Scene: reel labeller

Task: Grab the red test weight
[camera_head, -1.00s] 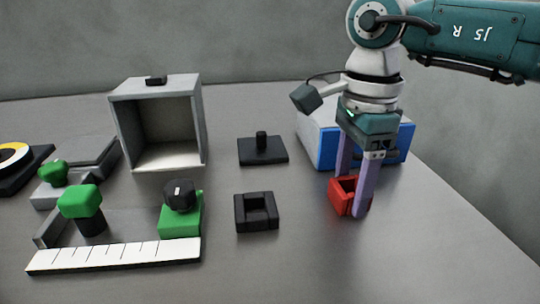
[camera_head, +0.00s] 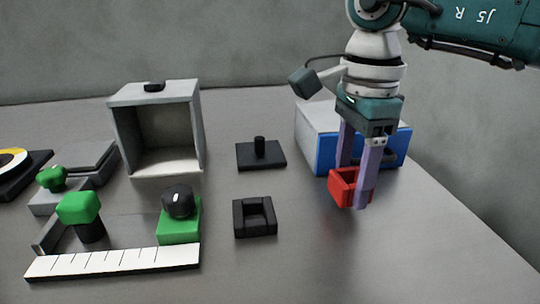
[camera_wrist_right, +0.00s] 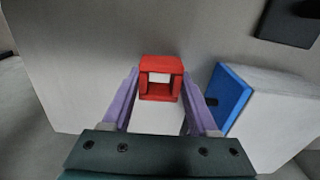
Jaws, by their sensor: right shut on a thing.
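The red test weight (camera_head: 340,188) is a small red block with a square opening, at the right of the head view. My right gripper (camera_head: 354,186) points down with its two purple fingers on either side of the weight and is shut on it. The weight looks to be a little above the table, though the gap is hard to judge. In the right wrist view the weight (camera_wrist_right: 160,62) sits between the fingertips (camera_wrist_right: 160,82). My left gripper is not in view.
A blue-fronted box (camera_head: 324,151) stands close behind my right gripper. A black socket block (camera_head: 255,231) and a black plate with a peg (camera_head: 261,158) lie to the left. An open grey box (camera_head: 118,107) and a green-knobbed fixture (camera_head: 78,208) stand farther left. The front right table is clear.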

